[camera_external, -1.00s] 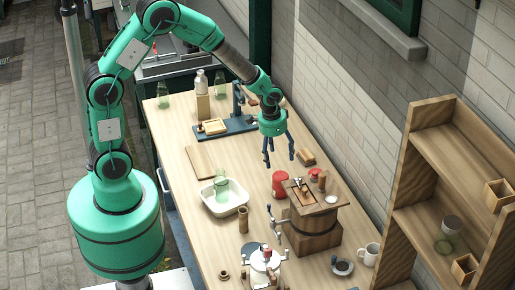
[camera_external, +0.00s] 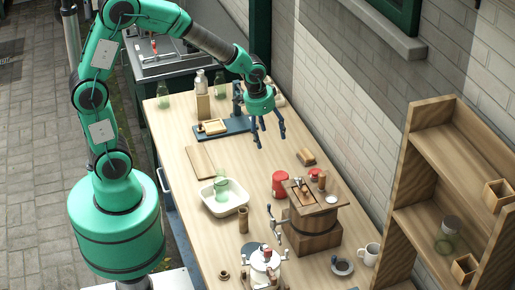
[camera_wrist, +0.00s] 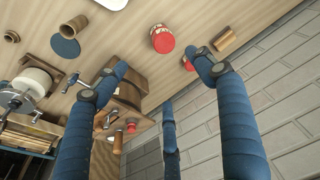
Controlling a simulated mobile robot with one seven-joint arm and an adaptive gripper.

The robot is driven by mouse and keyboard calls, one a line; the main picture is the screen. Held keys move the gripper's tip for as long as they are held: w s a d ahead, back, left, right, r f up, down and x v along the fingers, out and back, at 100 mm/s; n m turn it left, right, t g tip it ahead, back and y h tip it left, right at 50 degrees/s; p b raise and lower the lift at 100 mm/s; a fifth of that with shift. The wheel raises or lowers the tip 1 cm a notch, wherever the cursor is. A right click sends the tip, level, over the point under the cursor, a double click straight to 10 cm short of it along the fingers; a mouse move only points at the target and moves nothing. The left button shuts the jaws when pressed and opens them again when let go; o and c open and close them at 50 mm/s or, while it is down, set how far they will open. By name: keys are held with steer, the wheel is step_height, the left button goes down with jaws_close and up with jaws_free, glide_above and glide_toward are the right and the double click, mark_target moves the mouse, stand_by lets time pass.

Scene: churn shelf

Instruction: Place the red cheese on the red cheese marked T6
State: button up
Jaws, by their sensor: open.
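A red cheese (camera_external: 279,184) stands upright on the wooden table, left of the wooden churn. In the wrist view the red cheese (camera_wrist: 162,41) shows a pale marking on top, too small to read. A second red thing (camera_external: 314,174) is behind the churn, partly hidden; in the wrist view a red patch (camera_wrist: 187,63) shows beside one finger, partly covered by it. I cannot tell which one is marked T6. My gripper (camera_external: 268,137) is open and empty above the table, higher and farther back than the cheeses, touching nothing.
The wooden churn (camera_external: 311,222) stands right of centre. A white basin (camera_external: 211,208) holds a green glass jar. A wood block (camera_external: 306,156) lies near the brick wall. A board (camera_external: 201,161) lies at left. The shelf (camera_external: 397,230) stands at right.

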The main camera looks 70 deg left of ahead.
steer(key=s+d+r+t, duration=0.1)
steer(key=s+r+t, duration=0.1)
steer(key=s+r, duration=1.1)
steer(key=s+d+r+t, duration=0.1)
steer(key=s+r, duration=0.6)
steer(key=s, duration=0.6)
step_height(320, 180, down, 7)
steer(key=b, duration=0.7)
